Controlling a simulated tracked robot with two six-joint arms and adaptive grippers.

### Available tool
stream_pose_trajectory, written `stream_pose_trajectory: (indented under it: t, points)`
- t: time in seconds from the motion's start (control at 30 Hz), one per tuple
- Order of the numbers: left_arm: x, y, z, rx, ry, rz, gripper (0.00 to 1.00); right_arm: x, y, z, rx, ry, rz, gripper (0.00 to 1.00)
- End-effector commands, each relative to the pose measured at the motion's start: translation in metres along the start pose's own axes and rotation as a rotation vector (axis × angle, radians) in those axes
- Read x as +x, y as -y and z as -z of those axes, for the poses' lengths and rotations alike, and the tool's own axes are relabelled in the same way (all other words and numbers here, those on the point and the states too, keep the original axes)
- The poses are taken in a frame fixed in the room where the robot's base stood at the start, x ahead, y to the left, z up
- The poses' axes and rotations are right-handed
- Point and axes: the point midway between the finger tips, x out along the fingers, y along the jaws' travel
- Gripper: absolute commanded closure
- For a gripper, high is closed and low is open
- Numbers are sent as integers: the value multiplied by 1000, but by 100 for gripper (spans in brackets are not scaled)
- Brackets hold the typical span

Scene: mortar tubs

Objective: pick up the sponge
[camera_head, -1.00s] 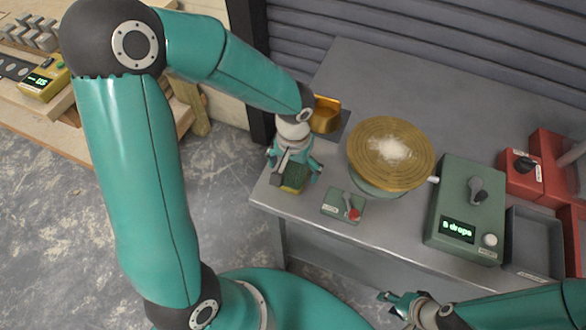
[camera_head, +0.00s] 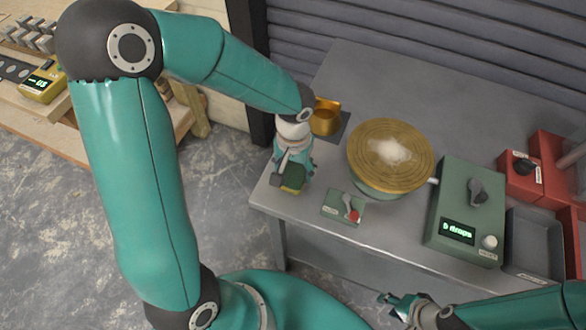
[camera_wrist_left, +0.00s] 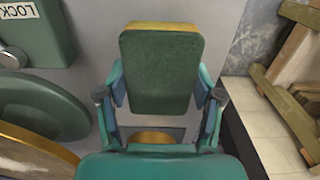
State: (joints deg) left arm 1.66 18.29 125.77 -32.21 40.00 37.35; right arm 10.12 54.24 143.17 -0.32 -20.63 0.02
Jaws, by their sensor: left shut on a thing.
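The sponge (camera_head: 292,180) has a green side and a yellow layer; in the left wrist view its green face (camera_wrist_left: 160,75) lies between my fingers. My left gripper (camera_head: 293,170) is shut on the sponge at the left end of the grey table; its fingers press on both sides of it in the left wrist view (camera_wrist_left: 160,92). I cannot tell whether the sponge still touches the table. My right gripper (camera_head: 398,302) is empty near the bottom of the head view, apart from the table, with its fingers spread.
A round gold-topped disc (camera_head: 365,165) with white powder on it stands right of the sponge. A brass cup (camera_head: 325,117) is behind, a small green switch box (camera_head: 343,208) in front. A green display box (camera_head: 466,210), a grey tray (camera_head: 530,262) and red containers (camera_head: 550,150) fill the right side.

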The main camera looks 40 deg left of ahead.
Motion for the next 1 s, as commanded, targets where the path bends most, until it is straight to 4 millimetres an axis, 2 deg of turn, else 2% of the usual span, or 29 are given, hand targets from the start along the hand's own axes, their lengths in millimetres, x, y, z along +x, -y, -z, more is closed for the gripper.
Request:
stream_pose_trajectory:
  t: [0.27, 0.6, 0.7, 0.8, 1.0]
  points:
    - [-40, 0, 1, -2, -7, -1, 45, -1, 0, 0, 0, 0, 0, 60]
    - [-133, 0, 1, -2, -9, -4, 45, -2, 1, 0, 0, 0, 0, 60]
    - [-156, 0, 1, -2, -6, -2, 45, -2, 1, 0, 0, 0, 0, 60]
    - [-173, 0, 0, -2, -5, -2, 45, -3, 1, 0, 0, 0, 0, 60]
    - [-192, 0, 0, -2, -2, -1, 45, -3, 1, 0, 0, 0, 0, 60]
